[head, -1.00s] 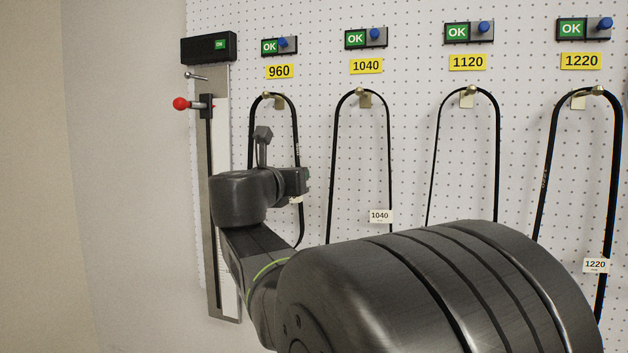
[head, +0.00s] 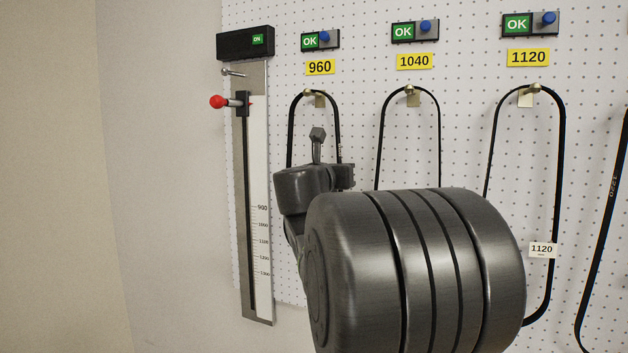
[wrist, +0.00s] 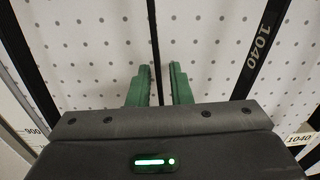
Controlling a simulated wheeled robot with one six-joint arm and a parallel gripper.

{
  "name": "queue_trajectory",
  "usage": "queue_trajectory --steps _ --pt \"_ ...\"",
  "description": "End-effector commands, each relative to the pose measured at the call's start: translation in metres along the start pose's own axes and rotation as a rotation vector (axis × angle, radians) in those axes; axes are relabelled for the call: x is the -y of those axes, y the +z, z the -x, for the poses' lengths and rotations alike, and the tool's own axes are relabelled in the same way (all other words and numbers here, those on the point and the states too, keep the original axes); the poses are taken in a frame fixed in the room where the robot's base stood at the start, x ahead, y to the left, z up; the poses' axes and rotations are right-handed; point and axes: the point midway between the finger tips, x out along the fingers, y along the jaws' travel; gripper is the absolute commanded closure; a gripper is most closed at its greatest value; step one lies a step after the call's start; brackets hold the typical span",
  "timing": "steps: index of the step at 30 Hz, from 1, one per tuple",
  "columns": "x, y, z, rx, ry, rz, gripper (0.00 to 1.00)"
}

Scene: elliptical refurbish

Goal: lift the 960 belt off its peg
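The 960 belt (head: 292,130) is a black loop hanging from its peg (head: 308,92) below the yellow 960 sign (head: 320,67). Its lower part is hidden behind my arm in the head view. In the wrist view, one black belt strand (wrist: 153,45) runs down between the two green fingers of my gripper (wrist: 160,72); another strand (wrist: 28,65) is at the left. The fingers stand apart, with a gap visible beside the strand, so they do not look closed on it. My fingers are hidden in the head view.
The 1040 belt (head: 379,140) hangs just right, and its printed strand (wrist: 262,50) is close to my gripper in the wrist view. The 1120 belt (head: 561,150) hangs farther right. A measuring gauge (head: 240,190) with a red-knobbed handle (head: 217,102) stands at the left.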

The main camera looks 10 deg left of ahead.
Motion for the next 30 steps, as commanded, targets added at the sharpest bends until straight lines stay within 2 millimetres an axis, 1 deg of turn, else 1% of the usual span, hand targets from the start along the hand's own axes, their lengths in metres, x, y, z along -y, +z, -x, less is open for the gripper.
queue_trajectory --steps 1,2,3,14,20,26,30 --pt "0.0 0.0 0.0 0.0 0.0 0.0 0.92" --pt "0.0 0.0 0.0 0.0 0.0 0.0 0.97" --pt "0.0 0.0 0.0 0.0 0.0 0.0 1.0" --pt "0.0 0.001 0.001 0.0 0.0 -0.001 1.0" --pt "0.0 0.01 0.005 0.002 0.001 -0.003 1.0" --pt "0.003 0.045 0.005 0.003 0.0 -0.003 1.0" --pt "0.004 0.072 0.005 0.003 0.001 -0.003 1.0"
